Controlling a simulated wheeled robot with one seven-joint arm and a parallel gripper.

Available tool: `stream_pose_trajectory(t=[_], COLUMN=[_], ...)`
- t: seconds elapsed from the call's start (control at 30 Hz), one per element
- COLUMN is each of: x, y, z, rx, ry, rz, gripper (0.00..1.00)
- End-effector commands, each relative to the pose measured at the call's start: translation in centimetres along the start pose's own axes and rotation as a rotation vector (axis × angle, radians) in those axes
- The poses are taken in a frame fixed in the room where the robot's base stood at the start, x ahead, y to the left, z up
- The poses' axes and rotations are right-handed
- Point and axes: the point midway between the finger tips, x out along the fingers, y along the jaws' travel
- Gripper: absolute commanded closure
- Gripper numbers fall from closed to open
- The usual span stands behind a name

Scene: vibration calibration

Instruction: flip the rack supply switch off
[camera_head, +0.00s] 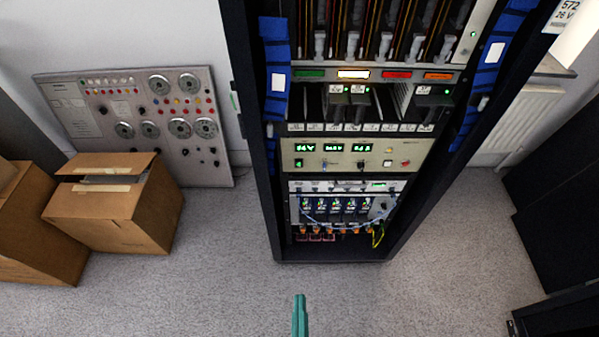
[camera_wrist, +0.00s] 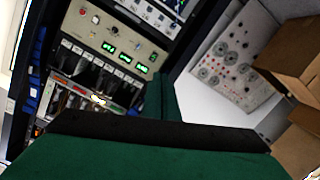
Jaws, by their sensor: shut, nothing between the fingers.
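The equipment rack (camera_head: 262,200) stands upright in the middle of the head view. The beige supply panel (camera_head: 345,164) sits in it at mid height, with three lit green displays, small controls along its lower part and a red button (camera_head: 405,163) at the right. I cannot tell which small control is the supply switch. The panel also shows turned over in the wrist view (camera_wrist: 102,36), its displays lit. My teal gripper (camera_head: 299,299) is shut and empty, at the bottom of the head view, apart from the rack and in front of it. Its green body (camera_wrist: 150,155) fills the lower wrist view.
Cardboard boxes (camera_head: 118,205) stand on the floor at the left, before a grey panel of dials (camera_head: 150,125) leaning on the wall. Below the supply panel is a module with cables (camera_head: 345,208). Dark cabinets (camera_head: 560,190) stand at the right. The grey floor (camera_head: 220,290) before the rack is clear.

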Motion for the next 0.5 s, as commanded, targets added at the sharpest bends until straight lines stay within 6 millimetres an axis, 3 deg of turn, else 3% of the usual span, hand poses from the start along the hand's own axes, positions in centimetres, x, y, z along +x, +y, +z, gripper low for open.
stream_pose_trajectory(t=[0.03, 0.27, 0.5], x=[1.9, 10.2, 19.3], y=[-0.1, -0.4, 0.1], z=[0.3, 1.0, -0.2], rx=[-0.071, -0.443, -0.815], ry=[0.022, 0.086, 0.132], rz=[0.011, 0.066, 0.148], gripper=[1.0, 1.0, 1.0])
